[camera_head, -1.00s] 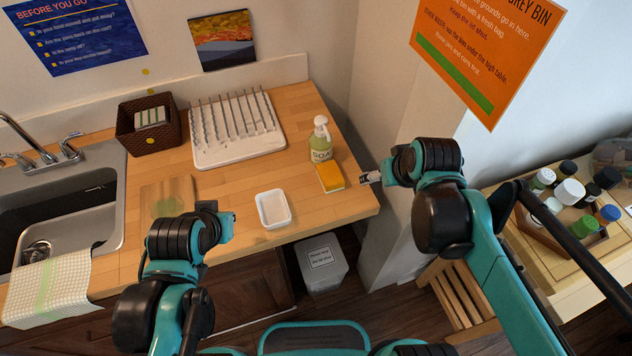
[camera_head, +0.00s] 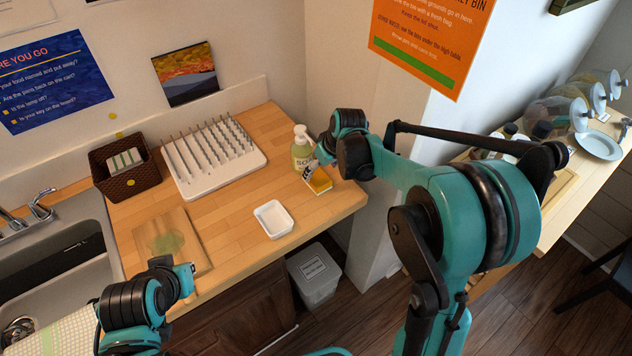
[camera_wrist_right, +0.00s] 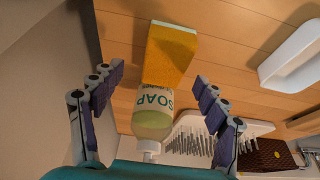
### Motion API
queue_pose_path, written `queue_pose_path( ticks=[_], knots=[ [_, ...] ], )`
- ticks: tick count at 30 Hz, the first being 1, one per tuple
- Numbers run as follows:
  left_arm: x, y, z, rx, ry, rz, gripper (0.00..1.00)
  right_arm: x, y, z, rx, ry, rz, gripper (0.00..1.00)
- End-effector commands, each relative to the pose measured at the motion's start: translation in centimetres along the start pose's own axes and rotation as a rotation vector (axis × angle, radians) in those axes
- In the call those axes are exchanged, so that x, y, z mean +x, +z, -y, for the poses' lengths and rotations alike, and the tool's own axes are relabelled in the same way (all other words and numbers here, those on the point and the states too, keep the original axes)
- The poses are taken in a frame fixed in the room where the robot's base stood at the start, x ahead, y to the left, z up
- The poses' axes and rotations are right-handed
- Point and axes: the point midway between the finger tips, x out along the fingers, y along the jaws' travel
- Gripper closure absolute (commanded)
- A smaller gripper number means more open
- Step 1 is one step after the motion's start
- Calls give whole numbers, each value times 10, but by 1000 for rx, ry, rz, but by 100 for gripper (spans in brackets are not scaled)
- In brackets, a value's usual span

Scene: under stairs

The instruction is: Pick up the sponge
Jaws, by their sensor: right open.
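A soap bottle (camera_head: 302,150) stands right behind the sponge, close to my right gripper. A white dish (camera_head: 273,219) is to the left. A drying rack (camera_head: 213,158), a brown basket (camera_head: 125,168) and a board (camera_head: 172,243) are farther left. A wall is to the right.

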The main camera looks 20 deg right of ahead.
Motion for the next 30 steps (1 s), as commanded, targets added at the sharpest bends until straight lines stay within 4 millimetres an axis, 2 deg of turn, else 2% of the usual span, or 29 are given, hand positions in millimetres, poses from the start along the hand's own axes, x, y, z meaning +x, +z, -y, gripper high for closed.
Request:
queue_pose_path(
  ticks=[7,15,17,20,30],
  knots=[
    [15,11,0,0,0,0,100,40,4,6,0,1,0,26],
    [15,11,0,0,0,0,100,43,3,6,1,1,0,26],
    [15,11,0,0,0,0,100,43,3,6,1,1,0,39],
    [15,11,0,0,0,0,100,43,3,6,1,0,0,65],
    [15,11,0,0,0,0,100,43,3,6,1,0,0,67]
  ],
)
